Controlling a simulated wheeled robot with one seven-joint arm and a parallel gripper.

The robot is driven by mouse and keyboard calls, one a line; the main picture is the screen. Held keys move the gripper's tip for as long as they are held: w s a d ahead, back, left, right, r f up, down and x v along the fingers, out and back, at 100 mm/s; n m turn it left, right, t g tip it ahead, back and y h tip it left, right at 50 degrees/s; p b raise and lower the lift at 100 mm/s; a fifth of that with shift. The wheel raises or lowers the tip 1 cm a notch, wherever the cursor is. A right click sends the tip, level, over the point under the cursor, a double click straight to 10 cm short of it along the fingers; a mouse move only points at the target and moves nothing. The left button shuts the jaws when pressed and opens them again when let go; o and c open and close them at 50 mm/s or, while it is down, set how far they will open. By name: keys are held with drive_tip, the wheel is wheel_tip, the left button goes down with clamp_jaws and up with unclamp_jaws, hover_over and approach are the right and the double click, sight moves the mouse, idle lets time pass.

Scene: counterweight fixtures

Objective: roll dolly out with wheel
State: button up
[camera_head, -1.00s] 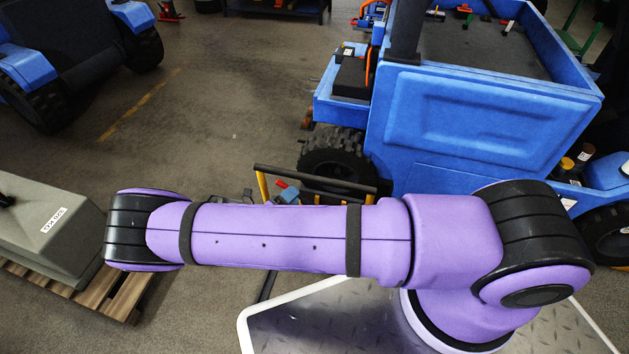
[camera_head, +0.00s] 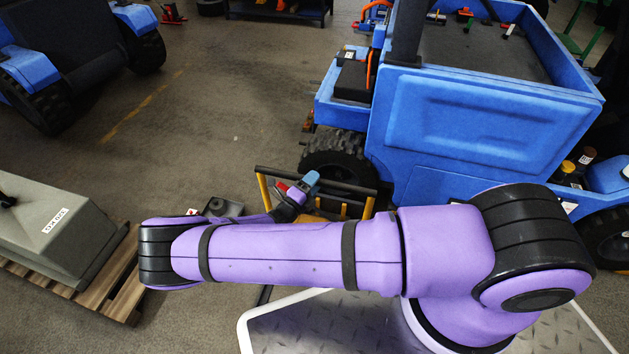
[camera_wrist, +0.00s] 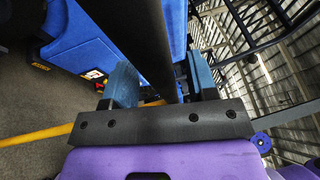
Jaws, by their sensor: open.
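The dolly (camera_head: 262,188) has yellow posts and a black crossbar, and stands in front of the blue vehicle's near wheel. The black wheel (camera_head: 330,150) shows behind the crossbar; whether it rests on the dolly is hidden. My gripper (camera_head: 303,188) is close to the crossbar in the head view, partly behind my purple forearm. In the wrist view my gripper (camera_wrist: 163,88) is open, its blue fingers apart. A dark bar (camera_wrist: 145,35), seemingly the dolly's crossbar, runs between or just beyond them; contact cannot be told. A yellow post (camera_wrist: 35,136) shows at the left.
The blue vehicle (camera_head: 480,125) fills the right side behind the dolly. A grey counterweight (camera_head: 55,225) sits on a wooden pallet (camera_head: 120,285) at left. Another blue vehicle (camera_head: 28,68) stands at upper left. The floor (camera_head: 225,120) between them is mostly clear.

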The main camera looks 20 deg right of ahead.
drive_tip(key=shift+w+d+r, duration=0.1)
drive_tip(key=shift+w+d, duration=0.1)
drive_tip(key=shift+d, duration=0.15)
clamp_jaws()
drive_tip(key=s+a, duration=0.9)
drive_tip(key=s, duration=0.3)
drive_tip(key=s+a, duration=0.9)
drive_tip(key=s, duration=0.4)
drive_tip(key=shift+s+a, duration=0.2)
drive_tip(key=shift+a, duration=0.1)
unclamp_jaws()
drive_tip(key=v, duration=1)
drive_tip(key=shift+s+a, duration=0.2)
drive_tip(key=shift+a, duration=0.15)
